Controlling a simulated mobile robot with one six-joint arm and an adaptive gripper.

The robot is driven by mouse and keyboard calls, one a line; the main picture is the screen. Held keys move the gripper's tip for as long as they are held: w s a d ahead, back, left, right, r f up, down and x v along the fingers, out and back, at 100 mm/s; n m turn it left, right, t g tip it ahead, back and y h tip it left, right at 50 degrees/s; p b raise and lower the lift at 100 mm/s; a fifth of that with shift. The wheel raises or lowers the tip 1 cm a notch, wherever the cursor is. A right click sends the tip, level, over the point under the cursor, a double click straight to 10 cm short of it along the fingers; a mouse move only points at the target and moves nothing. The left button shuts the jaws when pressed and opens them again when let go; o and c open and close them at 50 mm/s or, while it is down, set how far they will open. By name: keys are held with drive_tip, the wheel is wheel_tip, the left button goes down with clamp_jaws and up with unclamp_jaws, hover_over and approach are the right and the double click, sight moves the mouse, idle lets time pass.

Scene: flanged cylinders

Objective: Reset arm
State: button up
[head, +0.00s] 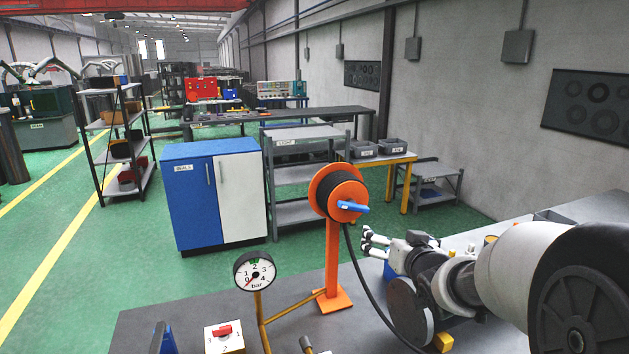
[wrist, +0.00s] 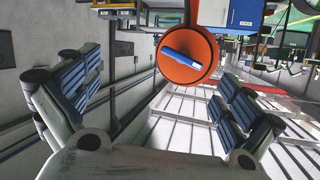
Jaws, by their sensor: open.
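My gripper (head: 372,243) is at the end of my arm on the right of the head view, above the dark bench and pointing left. Its fingers stand apart with nothing between them. In the wrist view my gripper (wrist: 155,95) shows its two blue-padded fingers wide apart. An orange reel (head: 318,190) with a blue handle (head: 352,207) stands on an orange post, left of the gripper and apart from it. In the wrist view the reel (wrist: 188,76) and its blue handle (wrist: 185,60) show beyond the fingers.
A pressure gauge (head: 255,271) and a box with a red switch (head: 224,338) are at the bench's front left. A black hose (head: 357,268) hangs from the reel past my arm. A blue and white cabinet (head: 212,195) stands behind the bench (head: 160,322). Green floor lies left.

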drive_tip(key=s+a+f+g+b, duration=0.2)
drive_tip(key=s+f+g, duration=0.1)
drive_tip(key=s, duration=1)
drive_tip(key=s+a+f+g+b, duration=0.2)
drive_tip(key=s+f+g, duration=0.1)
drive_tip(key=s, duration=1)
drive_tip(key=s+a+f+n+g+b, duration=0.1)
drive_tip(key=s+f+g, duration=0.3)
drive_tip(key=s, duration=0.9)
drive_tip(key=shift+a+f+h+b, duration=0.3)
drive_tip(key=shift+a+f+b, duration=0.1)
drive_tip(key=shift+f, duration=0.25)
